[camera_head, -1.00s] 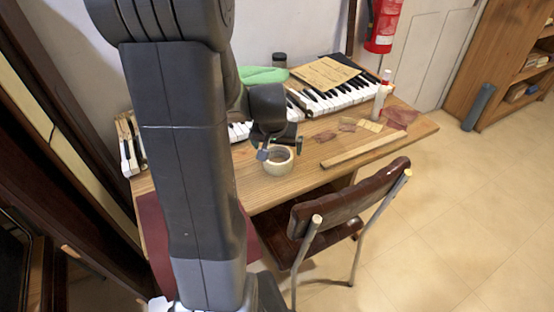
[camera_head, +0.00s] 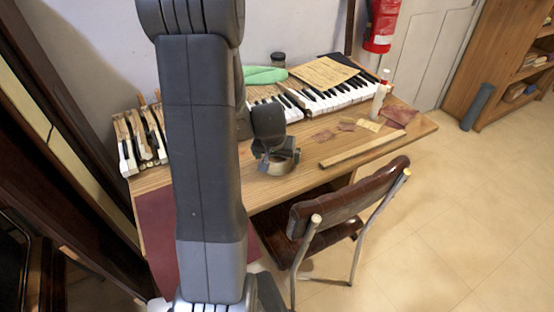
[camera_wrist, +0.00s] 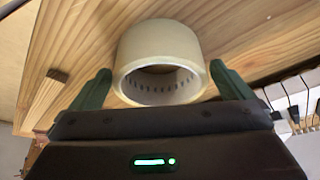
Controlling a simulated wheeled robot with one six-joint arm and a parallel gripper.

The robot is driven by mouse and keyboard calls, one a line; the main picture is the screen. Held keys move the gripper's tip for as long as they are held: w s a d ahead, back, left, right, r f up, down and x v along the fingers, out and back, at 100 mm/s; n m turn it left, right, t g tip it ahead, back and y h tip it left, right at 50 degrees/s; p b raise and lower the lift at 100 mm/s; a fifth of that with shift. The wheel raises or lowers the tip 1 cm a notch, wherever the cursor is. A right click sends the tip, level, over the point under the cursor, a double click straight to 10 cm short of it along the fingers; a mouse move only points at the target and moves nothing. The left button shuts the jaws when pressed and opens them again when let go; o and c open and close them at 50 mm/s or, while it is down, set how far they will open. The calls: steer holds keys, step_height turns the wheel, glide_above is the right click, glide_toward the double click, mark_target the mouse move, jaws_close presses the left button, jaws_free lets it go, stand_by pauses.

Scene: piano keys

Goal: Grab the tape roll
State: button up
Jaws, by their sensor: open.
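The tape roll (camera_wrist: 160,42) is a cream-coloured ring on the wooden table, close in front of my gripper in the wrist view. My gripper (camera_wrist: 160,90) is open, with one green finger on each side of the roll. The right finger looks very near the roll's side; I cannot tell whether it touches. In the head view the tape roll (camera_head: 275,169) is partly hidden under my gripper (camera_head: 277,155), which is down over it near the table's front edge.
Piano keys (camera_head: 345,93) lie along the back of the table (camera_head: 300,170). A wooden strip (camera_head: 358,151), sandpaper pieces (camera_head: 323,136) and a white bottle (camera_head: 379,100) are to the right. A green cloth (camera_head: 265,74) lies behind. A chair (camera_head: 345,192) stands in front.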

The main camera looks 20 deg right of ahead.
steer(key=c, duration=0.9)
steer(key=shift+r, duration=0.1)
